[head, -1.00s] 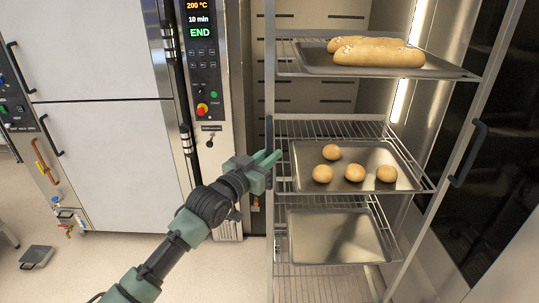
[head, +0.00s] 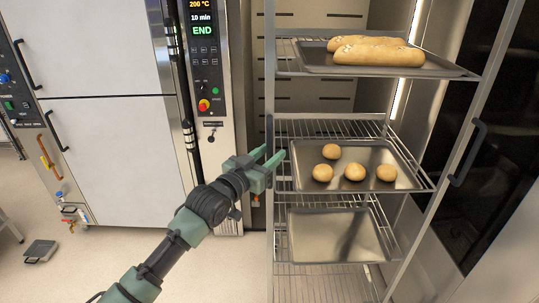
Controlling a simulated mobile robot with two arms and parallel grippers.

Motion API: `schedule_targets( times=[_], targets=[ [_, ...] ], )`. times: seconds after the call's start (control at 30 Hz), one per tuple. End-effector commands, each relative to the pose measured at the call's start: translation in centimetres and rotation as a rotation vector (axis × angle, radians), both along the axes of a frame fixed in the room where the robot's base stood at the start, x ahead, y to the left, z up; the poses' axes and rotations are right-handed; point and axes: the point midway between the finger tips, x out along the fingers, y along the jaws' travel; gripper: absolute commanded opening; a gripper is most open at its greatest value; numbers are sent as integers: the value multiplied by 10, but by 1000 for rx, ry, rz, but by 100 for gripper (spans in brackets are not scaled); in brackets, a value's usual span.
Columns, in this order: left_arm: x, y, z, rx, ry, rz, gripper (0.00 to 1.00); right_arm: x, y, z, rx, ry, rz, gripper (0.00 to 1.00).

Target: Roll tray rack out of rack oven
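The tray rack (head: 272,90) is a tall metal frame on the right half of the head view, with wire shelves and a dark handle on each front post. Its top tray (head: 320,64) holds long loaves, its middle tray (head: 312,180) holds several round buns, and its lower tray (head: 335,235) is bare. The rack stands at the lit chamber of the rack oven (head: 218,130). My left gripper (head: 271,160) is at the left post, with its green fingers around the left handle (head: 269,130). The right handle (head: 468,152) is free. The rack's wheels are out of view.
The oven's control panel (head: 203,60) reads 200 °C, 10 min and END. A white-doored oven (head: 110,150) stands at the left. A small grey object (head: 39,251) lies on the floor at far left.

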Motion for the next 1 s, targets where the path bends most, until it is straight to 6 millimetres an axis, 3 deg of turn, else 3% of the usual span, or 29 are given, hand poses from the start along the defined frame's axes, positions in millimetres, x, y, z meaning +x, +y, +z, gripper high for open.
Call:
schedule_targets(
  times=[0.23,0.7,1.0],
  targets=[
    [-8,6,-3,0,2,0,39,-4,0,-4,0,4,0,49],
    [-61,41,-2,0,0,0,39,-5,1,-22,1,6,-1,49],
    [-65,44,0,0,0,0,39,-5,1,-23,1,6,-1,49]
  ],
)
